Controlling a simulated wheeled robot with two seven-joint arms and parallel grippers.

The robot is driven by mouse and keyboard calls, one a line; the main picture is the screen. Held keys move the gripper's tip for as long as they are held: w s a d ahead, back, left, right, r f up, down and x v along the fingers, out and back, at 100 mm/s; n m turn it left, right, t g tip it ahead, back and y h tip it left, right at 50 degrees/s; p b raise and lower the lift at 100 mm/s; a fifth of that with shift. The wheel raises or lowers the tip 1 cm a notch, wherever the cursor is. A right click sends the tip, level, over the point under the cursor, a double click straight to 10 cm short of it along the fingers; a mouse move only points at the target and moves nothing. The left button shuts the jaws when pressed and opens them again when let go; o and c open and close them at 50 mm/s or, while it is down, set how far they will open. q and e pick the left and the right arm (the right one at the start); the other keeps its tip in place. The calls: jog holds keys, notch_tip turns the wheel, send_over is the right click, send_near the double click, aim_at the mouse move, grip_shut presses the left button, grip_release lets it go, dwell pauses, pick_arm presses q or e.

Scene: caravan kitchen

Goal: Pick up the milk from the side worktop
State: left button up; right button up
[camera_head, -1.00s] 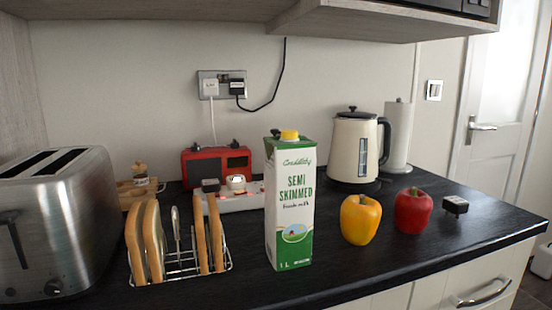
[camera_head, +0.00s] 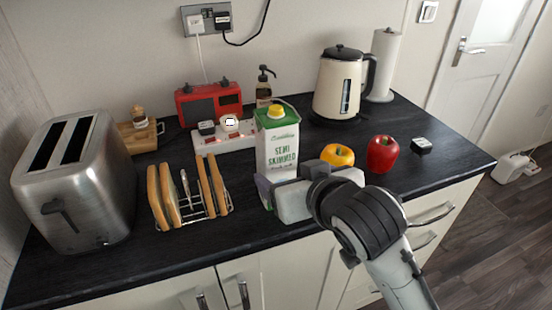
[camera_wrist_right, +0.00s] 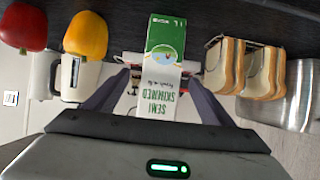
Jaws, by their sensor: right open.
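The milk is a tall white and green carton with a yellow cap (camera_head: 277,148), upright on the dark worktop. My right gripper (camera_head: 272,188) is in front of it and hides its lower part in the head view. In the right wrist view, which is upside down, the carton (camera_wrist_right: 164,62) shows between the two spread fingers of my right gripper (camera_wrist_right: 157,98). The gripper is open; I cannot tell whether either finger touches the carton. My left gripper is not in view.
A toast rack (camera_head: 188,198) with bread and a steel toaster (camera_head: 78,180) stand left of the carton. A yellow pepper (camera_head: 338,155) and a red pepper (camera_head: 381,154) sit to its right. Behind are a red radio (camera_head: 208,104), a soap dispenser (camera_head: 264,88) and a kettle (camera_head: 337,85).

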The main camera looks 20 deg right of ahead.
aim_at(276, 167)
jog(key=x, duration=0.7)
jog(key=shift+w+a+f, duration=0.1)
jog(key=shift+w+a, duration=0.05)
jog(key=shift+w, duration=0.2)
grip_shut()
jog(key=shift+r, duration=0.25)
